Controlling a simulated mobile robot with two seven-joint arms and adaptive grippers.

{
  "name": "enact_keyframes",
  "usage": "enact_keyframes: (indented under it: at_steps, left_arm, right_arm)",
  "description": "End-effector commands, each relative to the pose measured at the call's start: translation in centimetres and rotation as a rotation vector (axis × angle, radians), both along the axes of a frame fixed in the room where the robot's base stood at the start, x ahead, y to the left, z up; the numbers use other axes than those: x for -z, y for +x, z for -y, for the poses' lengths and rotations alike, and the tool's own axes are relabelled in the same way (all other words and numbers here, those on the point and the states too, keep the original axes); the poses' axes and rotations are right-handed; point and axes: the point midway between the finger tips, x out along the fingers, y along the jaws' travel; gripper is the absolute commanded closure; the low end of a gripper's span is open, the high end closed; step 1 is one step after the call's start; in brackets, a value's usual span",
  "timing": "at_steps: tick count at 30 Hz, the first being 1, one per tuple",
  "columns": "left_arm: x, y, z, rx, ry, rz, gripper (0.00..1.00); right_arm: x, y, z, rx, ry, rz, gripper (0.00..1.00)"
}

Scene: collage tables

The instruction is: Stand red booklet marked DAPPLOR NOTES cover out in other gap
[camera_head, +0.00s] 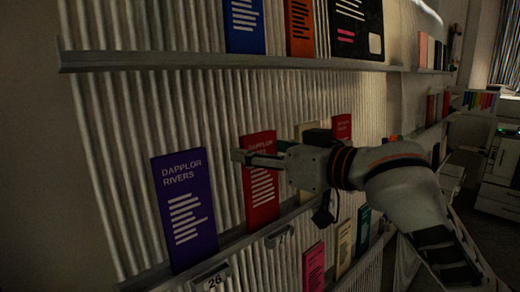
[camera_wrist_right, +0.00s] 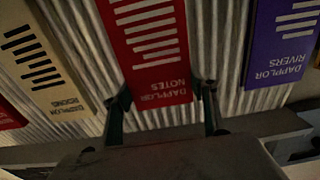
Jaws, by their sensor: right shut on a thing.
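The red booklet (camera_head: 262,199) stands upright, cover out, against the ribbed wall above the middle ledge (camera_head: 236,243). In the right wrist view the same red booklet (camera_wrist_right: 154,62) appears upside down, and its title reads DAPPLOR NOTES. My right gripper (camera_head: 250,156) is shut on its upper part, with one finger at each side edge in the wrist view. Whether its bottom edge rests on the ledge is unclear. A purple DAPPLOR RIVERS booklet (camera_head: 186,209) stands to its left, with bare wall between. A cream booklet (camera_head: 307,132) stands to its right, partly hidden by my gripper. My left gripper is not in view.
Another red booklet (camera_head: 342,127) stands farther right. The upper ledge (camera_head: 190,61) holds blue, orange and black booklets. Number tags hang on the middle ledge, one reading 26 (camera_head: 212,279). Pink, cream and teal booklets stand below. Bare ribbed wall (camera_head: 120,170) lies left of the purple booklet.

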Motion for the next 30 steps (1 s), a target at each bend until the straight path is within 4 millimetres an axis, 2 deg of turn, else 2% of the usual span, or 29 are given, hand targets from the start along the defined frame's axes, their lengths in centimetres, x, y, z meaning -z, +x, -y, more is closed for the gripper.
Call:
enact_keyframes:
  at_steps: [1,2,3,4,17,20,30]
  left_arm:
    - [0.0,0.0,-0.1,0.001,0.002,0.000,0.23]
    - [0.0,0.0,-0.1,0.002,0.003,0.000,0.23]
    - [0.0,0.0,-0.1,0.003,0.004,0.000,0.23]
    - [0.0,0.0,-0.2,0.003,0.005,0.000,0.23]
    - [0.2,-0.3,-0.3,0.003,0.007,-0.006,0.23]
    - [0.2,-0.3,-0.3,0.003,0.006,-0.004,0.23]
    - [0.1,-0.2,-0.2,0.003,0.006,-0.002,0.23]
  right_arm:
    - [-0.1,0.0,0.0,0.000,0.001,0.001,0.78]
    - [-0.1,0.0,0.0,0.000,0.001,0.001,0.37]
    - [-0.1,0.0,0.0,0.000,0.001,0.001,0.27]
    - [-0.1,0.0,0.0,0.000,0.001,0.001,0.23]
    - [-0.1,-0.4,0.4,0.000,0.000,0.000,0.23]
    - [-0.2,-1.2,1.4,0.001,-0.001,0.001,0.23]
    - [-0.8,-6.0,6.2,0.003,-0.002,0.002,0.23]
